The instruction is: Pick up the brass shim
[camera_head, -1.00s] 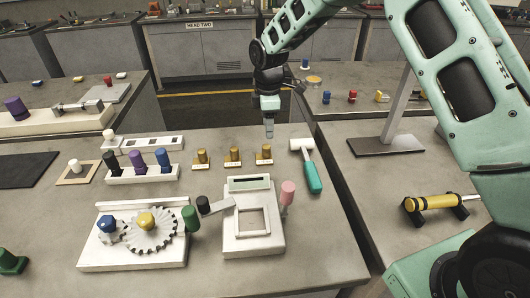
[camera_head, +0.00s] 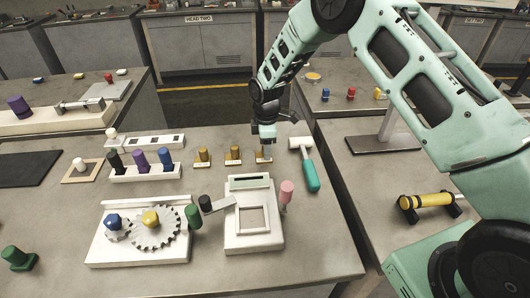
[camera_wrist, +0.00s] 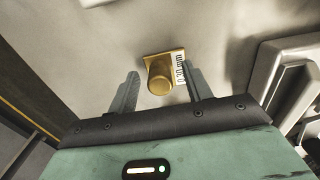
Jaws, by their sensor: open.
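Three brass shims with round knobs stand in a row on the grey table: a left one (camera_head: 202,157), a middle one (camera_head: 233,155) and a right one (camera_head: 263,160). My gripper (camera_head: 265,148) is low over the right one and partly hides it in the head view. In the wrist view my open gripper (camera_wrist: 160,76) has one finger on each side of the brass shim (camera_wrist: 159,78), with gaps visible between fingers and knob. Its square base carries a white label that seems to read 0.30 mm. Nothing is held.
A white-headed mallet with a teal handle (camera_head: 311,175) lies just right of the shims. A white fixture (camera_head: 253,238) with a square recess stands in front. A white rack (camera_head: 145,174) with black, purple and blue knobs is to the left. A gear board (camera_head: 140,254) is front left.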

